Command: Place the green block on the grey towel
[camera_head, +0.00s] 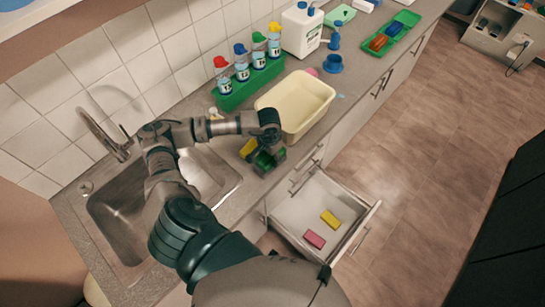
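My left arm reaches over the sink, and its gripper (268,148) points down at the counter edge in front of the cream basin. A dark green block (264,163) shows at the fingertips, partly covered by them. I cannot tell whether the fingers are closed on it or only around it. A yellow block (248,147) is just left of the gripper. I cannot make out a grey towel. My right gripper is not in view.
The cream basin (313,115) stands close behind the gripper. An open drawer (294,208) below holds a pink block (314,239) and a yellow block (330,219). A green rack (238,93) of bottles stands by the wall. A green tray (408,18) with blocks lies farther back.

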